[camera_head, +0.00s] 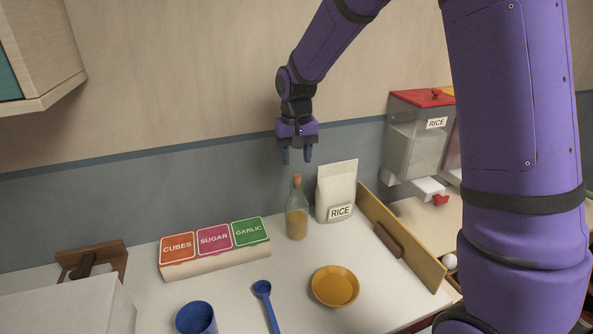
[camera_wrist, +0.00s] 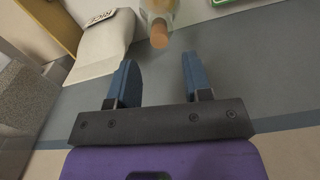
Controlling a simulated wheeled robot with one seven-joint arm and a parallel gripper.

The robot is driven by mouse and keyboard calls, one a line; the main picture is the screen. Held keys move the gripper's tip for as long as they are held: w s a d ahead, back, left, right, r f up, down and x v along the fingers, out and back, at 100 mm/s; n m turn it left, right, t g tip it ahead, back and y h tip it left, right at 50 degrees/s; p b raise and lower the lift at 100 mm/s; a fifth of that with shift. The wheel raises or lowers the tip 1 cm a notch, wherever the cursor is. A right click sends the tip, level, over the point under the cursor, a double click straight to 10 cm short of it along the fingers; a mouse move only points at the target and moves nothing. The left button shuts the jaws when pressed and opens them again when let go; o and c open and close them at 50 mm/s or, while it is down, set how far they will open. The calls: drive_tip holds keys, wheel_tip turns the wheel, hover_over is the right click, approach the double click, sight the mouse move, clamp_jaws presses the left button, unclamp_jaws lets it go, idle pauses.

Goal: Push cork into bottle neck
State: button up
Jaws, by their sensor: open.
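A clear glass bottle (camera_head: 297,222) with brownish contents in its lower part stands upright on the counter against the wall. A light brown cork (camera_head: 297,181) sits at the top of its neck and sticks up out of it. In the wrist view the cork (camera_wrist: 159,33) points toward my gripper, with the bottle (camera_wrist: 160,8) partly cut off by the top edge. My gripper (camera_head: 297,155) is open and empty, its blue fingers pointing down above the cork, apart from it. The open fingers also show in the wrist view (camera_wrist: 157,78).
A white rice bag (camera_head: 337,185) stands just right of the bottle. A box labelled cubes, sugar and garlic (camera_head: 215,258) lies to the left. A yellow dish (camera_head: 335,287), blue spoon (camera_head: 264,291) and blue cup (camera_head: 196,319) are in front. A wooden board (camera_head: 405,240) stands at right.

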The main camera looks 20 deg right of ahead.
sight(296, 175)
wheel_tip(296, 175, up, 6)
drive_tip(key=s+d+r+t, duration=0.2)
drive_tip(key=s+d+r, duration=0.2)
drive_tip(key=s+r, duration=0.8)
drive_tip(key=s+d+f+t, duration=0.1)
drive_tip(key=s, duration=0.8)
drive_tip(key=s+d+n+t, duration=0.1)
drive_tip(key=s+d+t, duration=0.1)
drive_tip(key=s, duration=0.8)
drive_tip(key=shift+f+n, duration=0.3)
drive_tip(key=shift+f, duration=0.05)
